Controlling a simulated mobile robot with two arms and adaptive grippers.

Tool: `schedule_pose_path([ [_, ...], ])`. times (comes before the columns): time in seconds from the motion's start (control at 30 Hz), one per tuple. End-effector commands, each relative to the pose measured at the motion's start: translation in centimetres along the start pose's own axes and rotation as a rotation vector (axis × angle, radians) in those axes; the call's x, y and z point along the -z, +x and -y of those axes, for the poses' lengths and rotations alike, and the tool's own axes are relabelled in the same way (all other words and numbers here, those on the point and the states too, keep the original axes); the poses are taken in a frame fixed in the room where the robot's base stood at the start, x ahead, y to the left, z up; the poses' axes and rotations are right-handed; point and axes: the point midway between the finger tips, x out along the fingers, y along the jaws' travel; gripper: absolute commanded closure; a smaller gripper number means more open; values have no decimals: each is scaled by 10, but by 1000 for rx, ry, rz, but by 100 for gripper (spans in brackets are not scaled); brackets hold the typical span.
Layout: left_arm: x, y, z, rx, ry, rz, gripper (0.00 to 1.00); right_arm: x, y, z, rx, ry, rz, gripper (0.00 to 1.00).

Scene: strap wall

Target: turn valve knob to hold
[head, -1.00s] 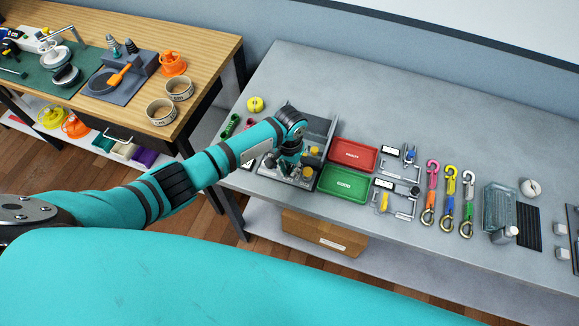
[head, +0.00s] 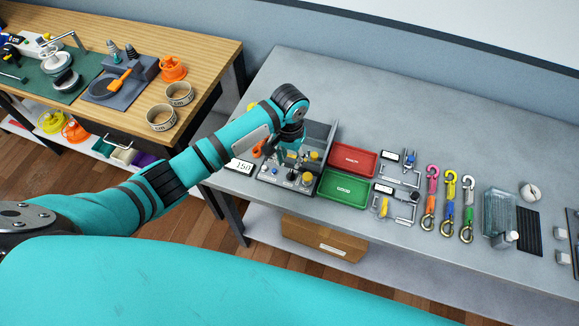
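A grey test fixture (head: 328,133) with upright walls stands on the grey bench at the left end. Its low front panel carries several small knobs and fittings, among them a dark knob (head: 291,176) and a yellow one (head: 308,178). I cannot tell which one is the valve knob, and its setting is too small to read. My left gripper (head: 288,155) points down over the fixture, just behind the front panel. Its fingers are small and dark, so I cannot tell whether they are open or touching anything. My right gripper is out of view.
A card reading 150 (head: 240,166) lies left of the fixture. A red tray (head: 352,174) and a green tray (head: 343,203) sit to its right, then gauges and several hooked straps (head: 450,222). The back of the bench is clear.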

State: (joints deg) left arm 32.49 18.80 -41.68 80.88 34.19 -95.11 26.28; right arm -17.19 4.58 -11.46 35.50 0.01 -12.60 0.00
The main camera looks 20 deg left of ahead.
Motion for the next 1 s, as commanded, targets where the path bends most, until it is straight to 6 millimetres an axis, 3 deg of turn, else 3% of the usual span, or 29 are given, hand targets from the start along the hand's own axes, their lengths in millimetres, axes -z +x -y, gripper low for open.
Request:
schedule_pose_path([
  [0.1, 1, -21, 0, 0, 1, -3, 66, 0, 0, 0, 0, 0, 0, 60],
  [0.3, 0, -37, 0, 0, -1, 0, 66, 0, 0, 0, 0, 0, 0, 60],
  [0.87, 0, -38, 0, -1, 1, 0, 66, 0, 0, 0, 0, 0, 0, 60],
  [1.0, -16, -28, -14, -29, 32, -13, 66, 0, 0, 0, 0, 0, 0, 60],
])
